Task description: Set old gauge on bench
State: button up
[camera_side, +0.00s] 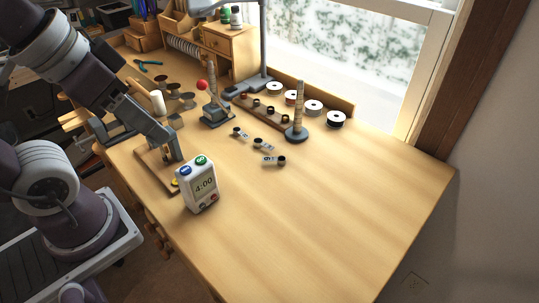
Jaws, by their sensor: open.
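No thing in view is plainly marked as the old gauge, and I cannot tell which one it is. The wooden bench (310,220) fills the middle of the side view. My gripper (178,158) is at the bench's left side, pointing down, over or beside a small wooden board (155,177). It is open, and I make out nothing held in it. The timer stands upright just in front of the gripper.
Spools (336,119) line the back edge near the window. The bench's front and right are clear.

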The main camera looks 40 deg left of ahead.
jog(key=w+d+m+g, duration=0.1)
jog(key=w+m+g, duration=0.1)
jog(key=w, duration=0.6)
jog(key=m+g, duration=0.3)
jog(key=m, duration=0.3)
send_near(284, 153)
jog(key=shift+s+d+r, duration=0.25)
jog(key=shift+s+d, duration=0.05)
jog(key=shift+s, duration=0.3)
jog(key=shift+s+d+r, duration=0.2)
jog(key=shift+s+d, duration=0.05)
jog(key=shift+s, duration=0.4)
jog(key=shift+m, duration=0.3)
jog(key=f, duration=0.5)
jog(key=d+f, duration=0.1)
jog(key=f, duration=0.1)
jog(key=shift+f, duration=0.35)
grip_shut()
